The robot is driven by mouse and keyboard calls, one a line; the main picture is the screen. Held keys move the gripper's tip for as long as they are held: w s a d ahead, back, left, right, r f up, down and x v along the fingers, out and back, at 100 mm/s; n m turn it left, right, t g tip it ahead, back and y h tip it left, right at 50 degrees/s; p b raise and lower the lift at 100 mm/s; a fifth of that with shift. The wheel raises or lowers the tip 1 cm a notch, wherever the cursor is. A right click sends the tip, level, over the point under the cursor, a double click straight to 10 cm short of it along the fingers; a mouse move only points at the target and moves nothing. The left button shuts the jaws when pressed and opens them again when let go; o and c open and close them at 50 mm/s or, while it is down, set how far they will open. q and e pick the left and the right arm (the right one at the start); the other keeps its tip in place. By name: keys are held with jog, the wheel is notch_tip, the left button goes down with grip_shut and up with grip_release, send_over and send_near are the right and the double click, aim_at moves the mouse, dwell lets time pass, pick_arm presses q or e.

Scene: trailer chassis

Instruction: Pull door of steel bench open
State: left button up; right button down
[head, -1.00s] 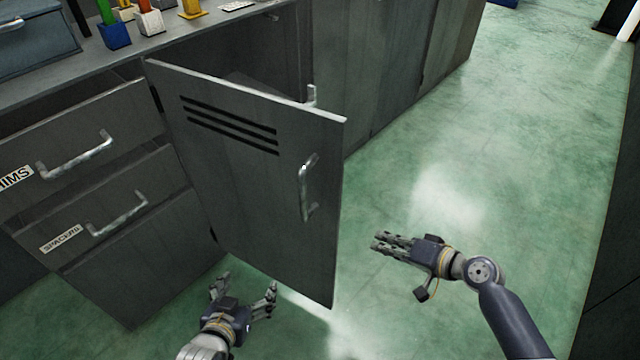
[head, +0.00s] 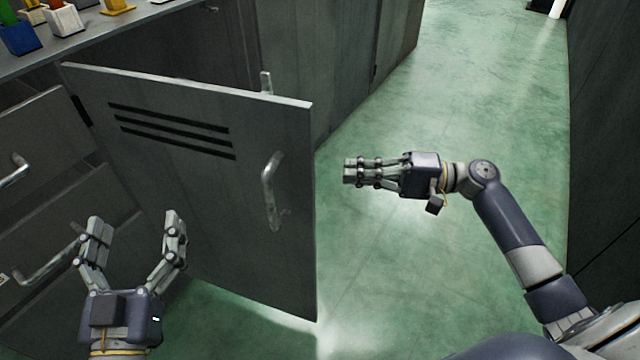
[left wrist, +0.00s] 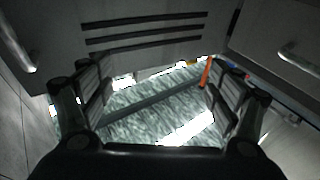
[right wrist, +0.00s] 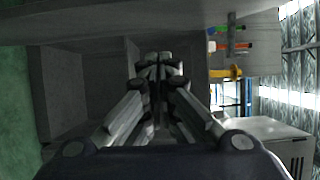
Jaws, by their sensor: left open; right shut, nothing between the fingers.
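The grey steel door (head: 190,165) of the steel bench (head: 310,60) stands swung out from the cabinet, with three dark vent slots and a metal handle (head: 272,190) near its free edge. The door's slots also show at the top of the left wrist view (left wrist: 145,30). My left gripper (head: 135,225) is open and empty in front of the door's lower left part, away from the handle. My right gripper (head: 347,172) is shut and empty, just right of the door's free edge. In the right wrist view its fingers (right wrist: 158,65) are together, with the open cabinet interior (right wrist: 85,90) beyond.
Drawers with metal handles (head: 40,265) stand left of the door, near my left gripper. Coloured holders (head: 65,20) sit on the bench top. Green floor (head: 450,100) is clear to the right, up to a dark wall or cabinet (head: 605,150).

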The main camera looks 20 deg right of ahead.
pick_arm(q)
jog(key=shift+s+d+r+t+h+b, duration=0.1)
jog(key=shift+s+r+t+h+b, duration=0.15)
jog(key=shift+r+t, duration=0.35)
jog(key=shift+s+a+r+t+h+b, duration=0.15)
jog(key=shift+s+r+t, duration=0.2)
jog(key=shift+r, duration=0.6)
jog(key=shift+s+d+r+t+h+b, duration=0.2)
jog(key=shift+r+t, duration=0.25)
jog(key=shift+r, duration=0.3)
pick_arm(e)
jog(key=a, duration=0.7)
jog(key=shift+s+a, duration=0.2)
jog(key=shift+s, duration=0.15)
